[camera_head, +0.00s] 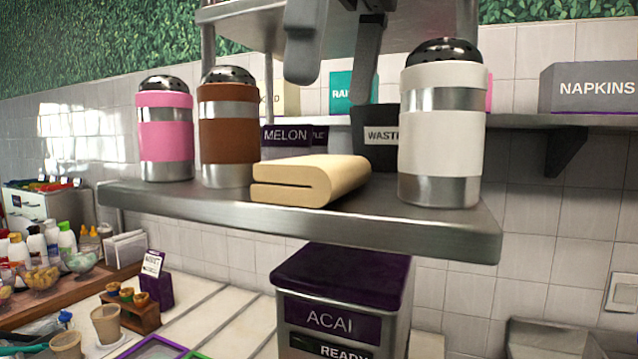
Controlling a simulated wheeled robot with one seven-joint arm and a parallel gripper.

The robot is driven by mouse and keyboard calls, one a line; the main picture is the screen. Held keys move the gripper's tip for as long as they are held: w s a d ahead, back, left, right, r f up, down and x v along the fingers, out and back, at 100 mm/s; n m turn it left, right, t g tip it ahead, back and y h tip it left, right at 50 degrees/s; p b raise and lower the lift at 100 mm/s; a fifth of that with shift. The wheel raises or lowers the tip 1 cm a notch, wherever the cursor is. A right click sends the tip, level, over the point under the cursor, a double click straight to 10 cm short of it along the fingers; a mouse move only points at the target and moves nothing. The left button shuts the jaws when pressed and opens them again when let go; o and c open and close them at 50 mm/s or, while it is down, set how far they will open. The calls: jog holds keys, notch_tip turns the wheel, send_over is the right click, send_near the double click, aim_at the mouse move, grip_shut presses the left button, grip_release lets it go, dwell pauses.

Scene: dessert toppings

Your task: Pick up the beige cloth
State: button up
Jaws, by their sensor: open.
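The beige cloth (312,180) lies folded on a grey metal shelf (300,222), its folded edge towards the front. My gripper (333,92) is above the cloth and a little to its right, with fingers pointing down. The two fingers are apart and there is nothing between them. A clear gap separates the fingertips from the cloth. The cloth's far side is partly out of sight.
On the same shelf, a pink shaker (165,135) and a brown shaker (228,130) stand left of the cloth, and a white shaker (442,130) stands close on its right. An upper shelf (430,25) is overhead. An acai box (340,285) is below.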

aim_at(320, 159)
jog(key=shift+w+a+f+p, duration=0.1)
jog(key=shift+a+f, duration=0.15)
jog(key=shift+f, duration=0.9)
jog(key=shift+s+a+f+p, duration=0.15)
jog(key=shift+a+f, duration=0.1)
jog(key=shift+f, duration=0.9)
jog(key=shift+w+a+f+p, duration=0.15)
jog(key=shift+a+f, duration=0.1)
jog(key=shift+f, duration=0.9)
jog(key=shift+c, duration=0.3)
jog(key=c, duration=0.6)
